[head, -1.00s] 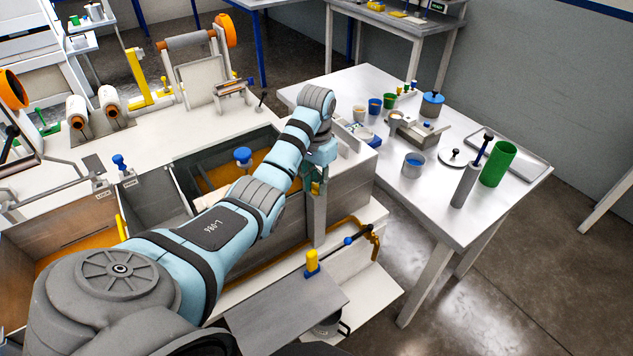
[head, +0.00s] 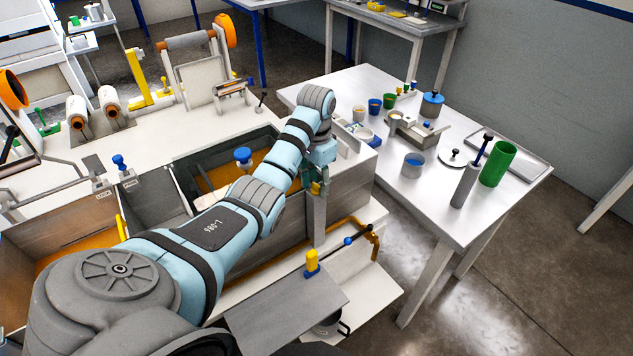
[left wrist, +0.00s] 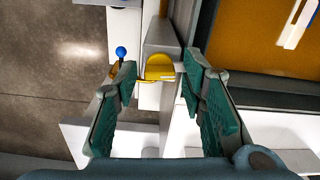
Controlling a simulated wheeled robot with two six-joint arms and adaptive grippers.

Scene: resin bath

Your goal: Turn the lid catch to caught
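My left gripper (head: 318,187) points down at the near right corner of the resin bath (head: 345,190). Its green-padded fingers also show in the left wrist view (left wrist: 160,72), spread apart. Between the fingertips is a yellow piece (left wrist: 158,68) on a grey post (left wrist: 163,35), which looks like the lid catch. Narrow gaps seem to show on both sides of it, so the fingers do not look closed on it. In the head view the arm and gripper mostly hide this piece, and I cannot read its setting. My right gripper is out of view.
A blue knob (head: 242,156) stands over the open bath with orange liquid. A yellow block (head: 312,262) and a rod with a blue ball (head: 348,241) are low in front. A side table (head: 440,215) holds cups, a green cylinder (head: 497,164) and a tray.

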